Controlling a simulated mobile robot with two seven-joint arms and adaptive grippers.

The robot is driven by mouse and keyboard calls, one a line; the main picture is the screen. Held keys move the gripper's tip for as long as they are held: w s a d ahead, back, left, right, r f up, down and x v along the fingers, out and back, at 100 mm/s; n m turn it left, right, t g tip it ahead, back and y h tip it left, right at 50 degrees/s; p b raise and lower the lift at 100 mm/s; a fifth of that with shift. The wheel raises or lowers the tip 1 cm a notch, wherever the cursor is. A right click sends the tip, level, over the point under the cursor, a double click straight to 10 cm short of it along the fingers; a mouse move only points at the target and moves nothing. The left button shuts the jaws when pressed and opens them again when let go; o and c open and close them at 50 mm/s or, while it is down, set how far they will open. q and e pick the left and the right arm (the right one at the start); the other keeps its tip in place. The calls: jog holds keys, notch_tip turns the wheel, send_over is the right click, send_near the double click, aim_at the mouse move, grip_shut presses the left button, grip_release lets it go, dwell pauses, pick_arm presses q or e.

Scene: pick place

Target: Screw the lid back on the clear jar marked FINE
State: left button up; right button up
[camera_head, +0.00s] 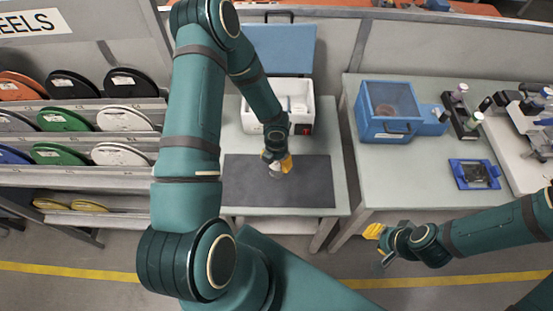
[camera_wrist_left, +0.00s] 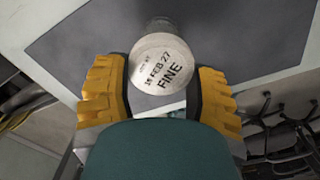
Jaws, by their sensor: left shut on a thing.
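My left gripper (camera_head: 279,165) is over the dark mat (camera_head: 315,190) on the middle table. In the left wrist view its yellow fingers (camera_wrist_left: 163,88) stand either side of a white round top marked FINE (camera_wrist_left: 160,65), also printed "16 FEB 27", and are shut on it. A small grey cylindrical part (camera_wrist_left: 160,22) shows just beyond this top. Whether the top is the lid alone or sits on the clear jar cannot be told. In the head view only a small pale bit (camera_head: 275,174) shows below the fingers. My right gripper (camera_head: 379,245) is off to the right, beyond the table's edge.
A white box (camera_head: 252,119) with a raised blue lid (camera_head: 284,50) stands behind the mat. A blue box with a window (camera_head: 391,132) and microscope-like equipment stand on the right table (camera_head: 410,182). Spools fill the left shelves (camera_head: 131,141). Most of the mat is bare.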

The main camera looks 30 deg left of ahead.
pick_arm(q)
jog(key=shift+r+m+p, duration=0.1)
jog(key=shift+m+p, duration=0.55)
jog(key=shift+m, duration=0.15)
jog(key=shift+m+p, duration=0.3)
jog(key=shift+m, duration=0.4)
jog(key=o, duration=0.8)
jog(key=shift+c, duration=0.3)
jog(key=shift+c, duration=1)
